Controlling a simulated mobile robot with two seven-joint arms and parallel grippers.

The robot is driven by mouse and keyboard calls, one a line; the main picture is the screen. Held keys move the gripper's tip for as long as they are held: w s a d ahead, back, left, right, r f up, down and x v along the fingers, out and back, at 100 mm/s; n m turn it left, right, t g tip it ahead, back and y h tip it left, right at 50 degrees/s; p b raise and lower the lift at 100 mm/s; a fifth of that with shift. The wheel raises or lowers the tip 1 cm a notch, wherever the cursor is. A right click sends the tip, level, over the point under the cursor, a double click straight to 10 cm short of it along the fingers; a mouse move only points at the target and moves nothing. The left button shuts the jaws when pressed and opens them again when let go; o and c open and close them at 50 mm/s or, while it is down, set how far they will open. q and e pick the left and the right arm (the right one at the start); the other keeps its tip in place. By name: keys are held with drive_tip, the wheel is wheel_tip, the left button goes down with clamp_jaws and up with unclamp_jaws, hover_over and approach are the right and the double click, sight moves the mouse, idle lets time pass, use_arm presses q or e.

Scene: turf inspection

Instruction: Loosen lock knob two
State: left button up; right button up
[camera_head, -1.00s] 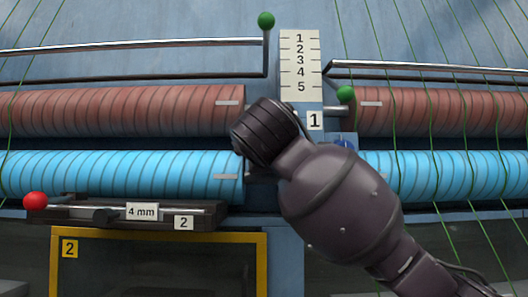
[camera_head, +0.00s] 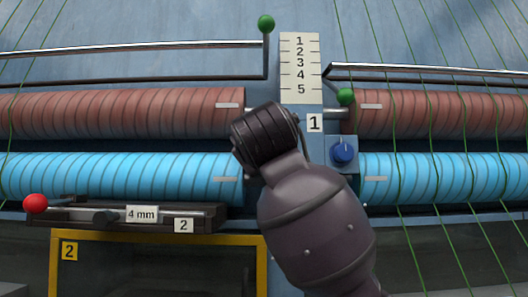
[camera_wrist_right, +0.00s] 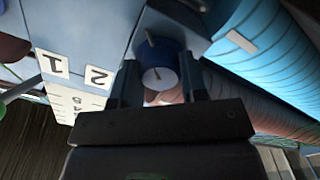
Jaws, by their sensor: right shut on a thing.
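Lock knob two (camera_wrist_right: 157,53) shows in the right wrist view as a round blue knob with a pale end face, near a label "2" (camera_wrist_right: 98,77). My right gripper (camera_wrist_right: 161,88) has one dark finger on each side of it and is shut on it. In the head view my right wrist hides this knob and the fingertips. Another blue knob (camera_head: 343,151) with a pale pointer sits under a label "1" (camera_head: 315,122), right of my wrist and apart from it. My left gripper is in neither view.
Red rollers (camera_head: 130,110) and light blue rollers (camera_head: 110,177) lie on both sides of the middle column, below a numbered scale (camera_head: 300,68). Green-balled levers (camera_head: 266,24) stand above. A red-balled slider (camera_head: 36,203) marked "4 mm" and a yellow frame (camera_head: 160,236) are lower left.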

drive_tip(key=shift+f+m, duration=0.1)
drive_tip(key=shift+m, duration=1.6)
drive_tip(key=o, duration=0.9)
drive_tip(key=shift+o, duration=0.2)
drive_tip(key=shift+s, duration=0.1)
drive_tip(key=s+b, duration=0.1)
drive_tip(key=s, duration=0.9)
drive_tip(key=shift+s, duration=0.35)
